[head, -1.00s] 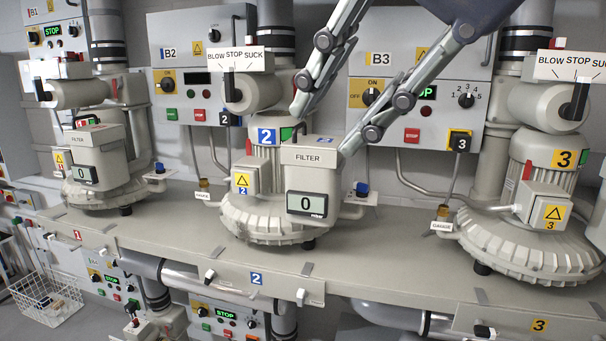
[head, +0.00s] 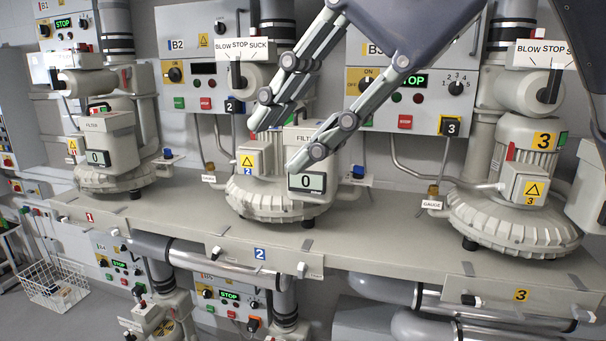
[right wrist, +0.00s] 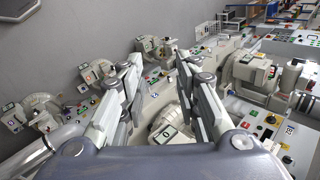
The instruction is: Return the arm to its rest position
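My right gripper (head: 278,142) reaches in from the top of the head view. Its two fingers are spread with nothing between them. They overlap blower 2 (head: 270,203) in the picture and cover part of its filter box; I cannot tell if they touch it. The filter display (head: 306,182) reads 0. In the right wrist view, the two fingers (right wrist: 158,62) are also apart, with the machines beyond them. My left gripper is not in view.
Blower 1 (head: 112,178) stands to the left and blower 3 (head: 515,230) to the right on the same grey bench (head: 375,228). Control panel B2 (head: 190,43) is on the wall behind. A wire basket (head: 50,285) is on the floor at left.

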